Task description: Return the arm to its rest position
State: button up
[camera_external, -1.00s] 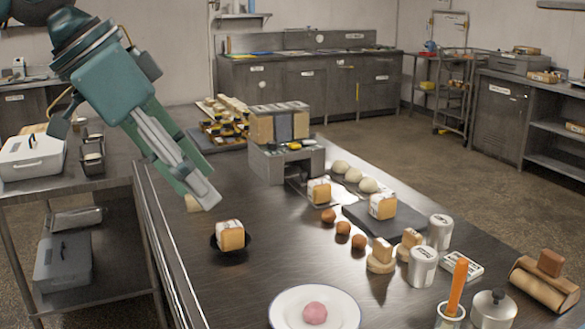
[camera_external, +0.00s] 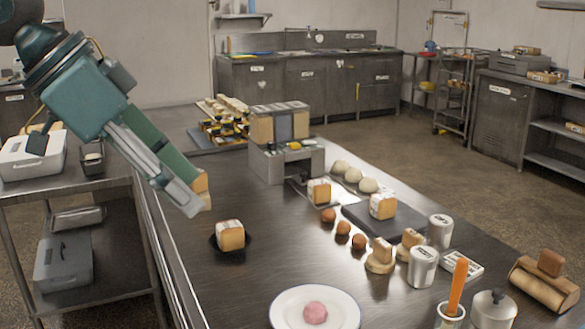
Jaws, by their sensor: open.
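My gripper (camera_external: 192,205) is at the upper left, above the left edge of the steel worktable (camera_external: 270,225). Its long grey and green fingers point down and to the right, and nothing shows held in them. A small bread-coloured block (camera_external: 203,188) shows partly behind the fingertips. A loaf block (camera_external: 231,236) sits in a small dark dish to the right of and below the gripper, apart from it.
A grey bread machine (camera_external: 285,160) stands mid-table. Dough balls, loaf blocks, brown eggs, tins and a white plate (camera_external: 283,314) with a pink ball (camera_external: 315,312) are spread over the right and front. A shelved cart (camera_external: 75,190) holding white containers stands at left.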

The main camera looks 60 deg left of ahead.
notch_tip(320, 180, down, 8)
jog(key=b, duration=0.7)
jog(key=shift+b, duration=0.35)
jog(key=shift+f, duration=0.1)
dwell(0.5)
